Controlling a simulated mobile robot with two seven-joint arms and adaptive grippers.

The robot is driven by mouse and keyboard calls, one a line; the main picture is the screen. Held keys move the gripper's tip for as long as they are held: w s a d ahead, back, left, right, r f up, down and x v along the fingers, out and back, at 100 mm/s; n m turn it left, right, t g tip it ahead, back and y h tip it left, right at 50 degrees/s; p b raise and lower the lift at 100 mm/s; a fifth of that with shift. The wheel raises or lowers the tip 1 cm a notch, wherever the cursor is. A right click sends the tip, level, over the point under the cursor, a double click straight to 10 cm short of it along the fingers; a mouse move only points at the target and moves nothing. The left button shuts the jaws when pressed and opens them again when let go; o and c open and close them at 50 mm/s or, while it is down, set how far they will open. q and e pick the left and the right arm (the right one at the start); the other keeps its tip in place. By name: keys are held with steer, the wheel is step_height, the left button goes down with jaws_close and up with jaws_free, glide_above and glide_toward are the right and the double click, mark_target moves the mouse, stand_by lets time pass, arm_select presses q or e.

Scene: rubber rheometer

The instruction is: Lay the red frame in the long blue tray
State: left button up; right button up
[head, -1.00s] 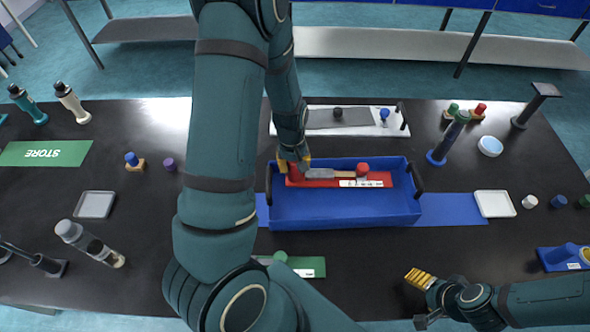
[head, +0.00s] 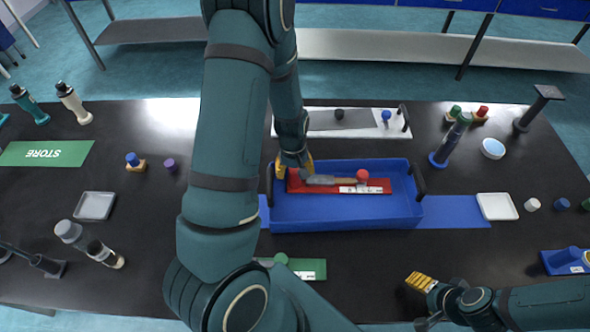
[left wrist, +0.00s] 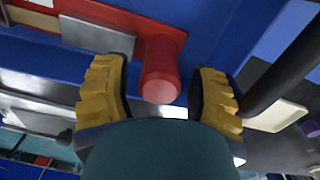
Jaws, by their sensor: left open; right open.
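The long blue tray (head: 345,213) stands in the middle of the table. The red frame (head: 377,187) lies inside it, along its far side, with a grey and tan strip and a red knob (head: 362,175) at its right end. My left gripper (head: 294,167) is over the frame's left end. In the left wrist view, its yellow fingers (left wrist: 160,95) are open on either side of another red knob (left wrist: 161,75), with gaps to it. That knob is mostly hidden in the head view. My right gripper (head: 420,300) is open and empty near the table's front edge.
A blue mat (head: 458,211) lies under the tray. The tray has dark handles (head: 417,180) at its ends. A white board (head: 360,132) lies behind it and a green plate (head: 310,268) in front. A white dish (head: 497,206) is to the right.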

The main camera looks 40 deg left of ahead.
arm_select(q)
step_height(320, 180, up, 12)
steer(key=p, duration=0.2)
steer(key=shift+s+a, duration=0.2)
arm_select(e)
step_height(320, 180, up, 3)
steer(key=shift+f, duration=0.1)
arm_select(q)
steer(key=shift+d, duration=0.1)
arm_select(e)
steer(key=shift+s+d, duration=0.1)
steer(key=shift+s, duration=0.05)
